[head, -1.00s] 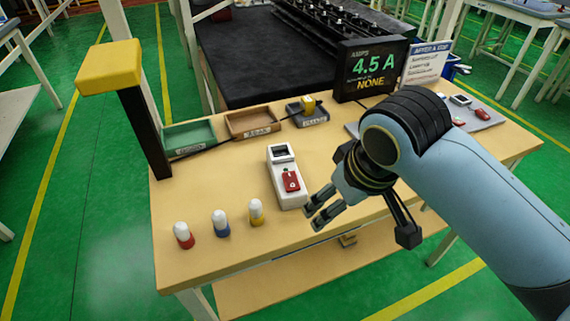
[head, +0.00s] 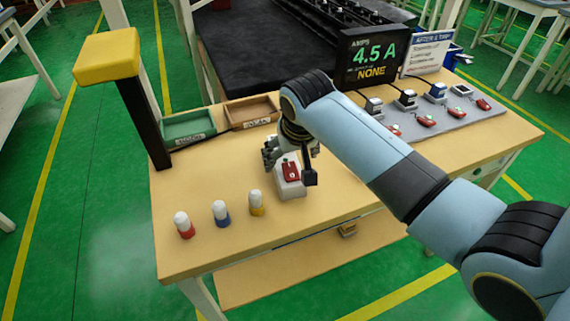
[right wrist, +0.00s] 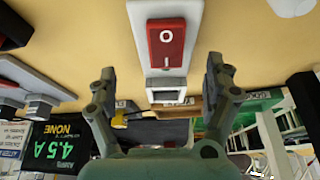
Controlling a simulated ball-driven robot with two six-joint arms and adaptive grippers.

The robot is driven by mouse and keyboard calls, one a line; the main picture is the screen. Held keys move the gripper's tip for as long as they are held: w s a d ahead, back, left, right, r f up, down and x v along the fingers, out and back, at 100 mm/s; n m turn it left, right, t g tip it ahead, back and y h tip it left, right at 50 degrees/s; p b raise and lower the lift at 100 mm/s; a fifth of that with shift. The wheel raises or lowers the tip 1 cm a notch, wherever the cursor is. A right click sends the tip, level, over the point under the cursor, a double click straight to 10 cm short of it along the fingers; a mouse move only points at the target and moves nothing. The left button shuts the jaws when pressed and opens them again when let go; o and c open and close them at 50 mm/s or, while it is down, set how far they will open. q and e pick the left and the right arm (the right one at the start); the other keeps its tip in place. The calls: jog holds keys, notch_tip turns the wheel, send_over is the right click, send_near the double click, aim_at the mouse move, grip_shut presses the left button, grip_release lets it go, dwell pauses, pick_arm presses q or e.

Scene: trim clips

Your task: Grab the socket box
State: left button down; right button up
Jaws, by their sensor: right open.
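The white socket box (head: 291,190) with its red switch lies near the middle of the wooden table. Its far end is hidden behind my right gripper (head: 271,155) in the head view. In the right wrist view the box (right wrist: 150,72) shows its red rocker marked O and a dark socket at one end. My right gripper (right wrist: 160,78) is open and empty, its fingers apart on either side of the box's socket end. I cannot tell whether they touch it. My left gripper is not in view.
White-topped red, blue (head: 220,213) and yellow pegs stand left of the box. Green (head: 188,130) and brown (head: 251,111) trays lie behind. A yellow-topped black post (head: 140,115) stands at the left. A grey board (head: 465,117) with devices and a 4.5 A display (head: 371,58) are right.

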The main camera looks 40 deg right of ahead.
aim_at(285, 159)
jog(key=x, duration=0.2)
jog(key=w+x, duration=0.1)
jog(key=x, duration=0.1)
jog(key=shift+w+f, duration=0.15)
jog(key=shift+f, duration=0.05)
jog(key=shift+a, duration=0.1)
jog(key=c, duration=1.5)
